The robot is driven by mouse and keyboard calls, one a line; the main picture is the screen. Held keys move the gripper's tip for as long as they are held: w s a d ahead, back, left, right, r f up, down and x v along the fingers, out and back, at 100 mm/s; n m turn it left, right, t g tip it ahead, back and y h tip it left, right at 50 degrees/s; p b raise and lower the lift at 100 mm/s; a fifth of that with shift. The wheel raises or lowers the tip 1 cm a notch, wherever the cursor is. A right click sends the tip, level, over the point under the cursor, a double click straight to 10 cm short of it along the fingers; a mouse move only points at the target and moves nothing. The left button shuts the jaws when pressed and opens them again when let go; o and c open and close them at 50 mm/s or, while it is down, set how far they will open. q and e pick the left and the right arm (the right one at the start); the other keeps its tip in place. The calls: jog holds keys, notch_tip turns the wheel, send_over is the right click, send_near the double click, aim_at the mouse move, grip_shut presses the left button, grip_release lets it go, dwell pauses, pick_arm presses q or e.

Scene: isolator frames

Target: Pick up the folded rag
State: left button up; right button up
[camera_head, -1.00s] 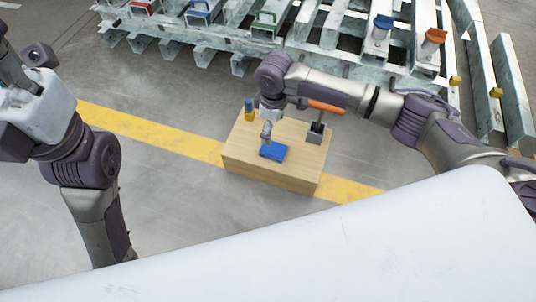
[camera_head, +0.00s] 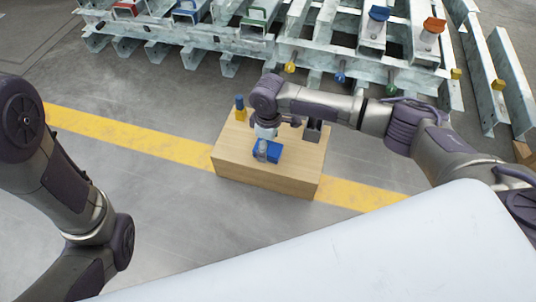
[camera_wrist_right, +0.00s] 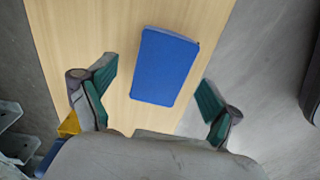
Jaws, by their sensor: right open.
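The folded rag (camera_head: 271,148) is a flat blue rectangle lying on a wooden box (camera_head: 240,172). In the right wrist view the rag (camera_wrist_right: 164,67) lies flat beyond and between the two spread green-padded fingers. My right gripper (camera_wrist_right: 156,98) is open and empty, and no finger visibly touches the rag. In the head view the right gripper (camera_head: 261,150) hangs over the left part of the rag and hides some of it. My left arm reaches in from the left in the head view, but its gripper is out of the picture.
A blue and yellow item (camera_head: 240,108) stands at the box's back left corner. A dark grey item (camera_head: 312,130) stands at its back right. Metal racks (camera_head: 340,50) with coloured handles and knobs fill the background.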

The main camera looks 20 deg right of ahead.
notch_tip(320, 180, down, 2)
jog(key=shift+f+b, duration=0.1)
jog(key=shift+b, duration=0.3)
jog(key=c, duration=1.1)
jog(key=shift+c, duration=0.2)
jog(key=shift+r, duration=0.25)
